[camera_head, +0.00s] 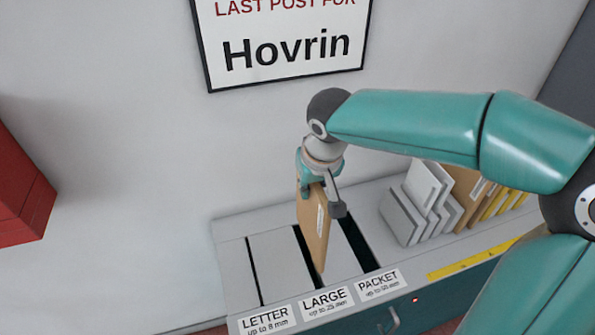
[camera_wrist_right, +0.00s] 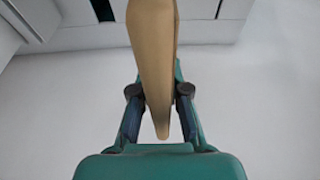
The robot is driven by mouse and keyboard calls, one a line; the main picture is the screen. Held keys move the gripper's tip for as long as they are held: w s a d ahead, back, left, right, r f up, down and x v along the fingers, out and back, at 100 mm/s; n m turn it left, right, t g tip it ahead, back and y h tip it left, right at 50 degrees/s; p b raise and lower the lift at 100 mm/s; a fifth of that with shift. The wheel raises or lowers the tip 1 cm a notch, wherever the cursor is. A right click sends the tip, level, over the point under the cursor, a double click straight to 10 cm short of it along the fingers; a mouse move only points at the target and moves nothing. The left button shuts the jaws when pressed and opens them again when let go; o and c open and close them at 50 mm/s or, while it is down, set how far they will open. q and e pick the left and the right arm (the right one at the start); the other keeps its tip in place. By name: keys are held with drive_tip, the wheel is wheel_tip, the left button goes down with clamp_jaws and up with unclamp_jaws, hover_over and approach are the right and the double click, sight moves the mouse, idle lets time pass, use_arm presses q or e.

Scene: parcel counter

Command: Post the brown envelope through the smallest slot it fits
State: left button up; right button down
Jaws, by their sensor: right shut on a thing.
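My right gripper (camera_head: 322,192) is shut on the upper edge of the brown envelope (camera_head: 312,230). The envelope hangs upright, with a pale label on its right face. It is above the LARGE slot (camera_head: 303,241); I cannot tell whether its lower edge is inside. The narrow LETTER slot (camera_head: 254,272) is to the left, and the wider PACKET slot (camera_head: 358,244) to the right. In the right wrist view, the envelope (camera_wrist_right: 154,60) runs between the fingers (camera_wrist_right: 160,95). My left gripper is not in view.
Grey and white parcels (camera_head: 418,205) and brown and yellow envelopes stand at the right of the counter (camera_head: 232,280). A yellow strip (camera_head: 472,258) lies along its front edge. A "Hovrin" sign (camera_head: 290,45) hangs on the wall. A red box (camera_head: 18,190) is at far left.

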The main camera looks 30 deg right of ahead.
sight(307, 227)
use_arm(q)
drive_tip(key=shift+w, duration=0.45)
use_arm(e)
drive_tip(key=shift+w, duration=0.45)
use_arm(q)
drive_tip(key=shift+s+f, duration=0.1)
use_arm(e)
drive_tip(key=shift+s+f, duration=0.1)
drive_tip(key=shift+f+b, duration=3.35)
drive_tip(key=shift+f, duration=1)
use_arm(q)
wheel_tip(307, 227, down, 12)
drive_tip(key=b, duration=0.5)
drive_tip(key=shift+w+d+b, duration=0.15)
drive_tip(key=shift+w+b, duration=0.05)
drive_tip(key=shift+b, duration=0.2)
use_arm(e)
drive_tip(key=shift+f, duration=3.05)
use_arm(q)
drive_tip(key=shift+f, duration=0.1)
